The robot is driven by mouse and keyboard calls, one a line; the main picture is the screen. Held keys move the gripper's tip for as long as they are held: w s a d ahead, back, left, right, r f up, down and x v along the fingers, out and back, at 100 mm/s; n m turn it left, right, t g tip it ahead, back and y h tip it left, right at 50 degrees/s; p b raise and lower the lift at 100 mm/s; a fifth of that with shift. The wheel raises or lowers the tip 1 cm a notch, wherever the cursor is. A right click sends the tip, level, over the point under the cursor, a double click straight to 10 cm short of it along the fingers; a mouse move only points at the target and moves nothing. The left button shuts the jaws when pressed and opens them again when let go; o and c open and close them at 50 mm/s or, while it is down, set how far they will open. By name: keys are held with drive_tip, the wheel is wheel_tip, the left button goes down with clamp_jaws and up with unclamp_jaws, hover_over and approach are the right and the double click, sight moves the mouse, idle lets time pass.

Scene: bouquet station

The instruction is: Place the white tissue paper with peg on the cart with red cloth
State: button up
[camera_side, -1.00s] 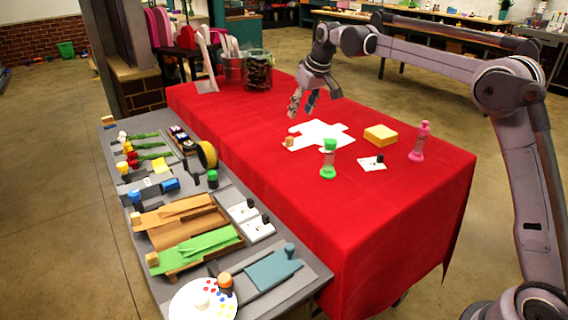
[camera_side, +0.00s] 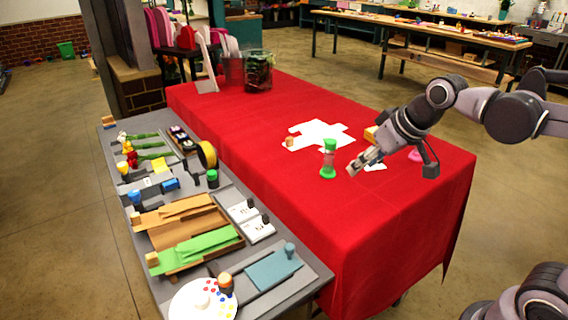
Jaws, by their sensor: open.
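The white tissue paper (camera_side: 318,133) lies flat on the red cloth (camera_side: 262,165) of the cart. Its small wooden peg (camera_side: 288,142) stands at the paper's left corner. My gripper (camera_side: 354,172) is open and empty, low over the right part of the red cloth. It is to the right of and nearer than the tissue paper, apart from it. My arm partly hides the yellow block, the pink bottle and a small white card on the cloth.
The yellow block (camera_side: 370,134), pink bottle (camera_side: 415,155) and white card (camera_side: 376,167) are close to my arm. Glass vases (camera_side: 258,72) stand at the back. A grey table (camera_side: 290,303) with several items is at left.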

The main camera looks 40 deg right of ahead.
drive_tip(key=shift+t, duration=0.3)
drive_tip(key=s+f, duration=0.4)
drive_tip(key=s, duration=0.1)
drive_tip(key=s+f, duration=0.2)
drive_tip(key=shift+s+a+f, duration=0.1)
drive_tip(key=shift+s+a, duration=0.1)
drive_tip(key=shift+a, duration=0.1)
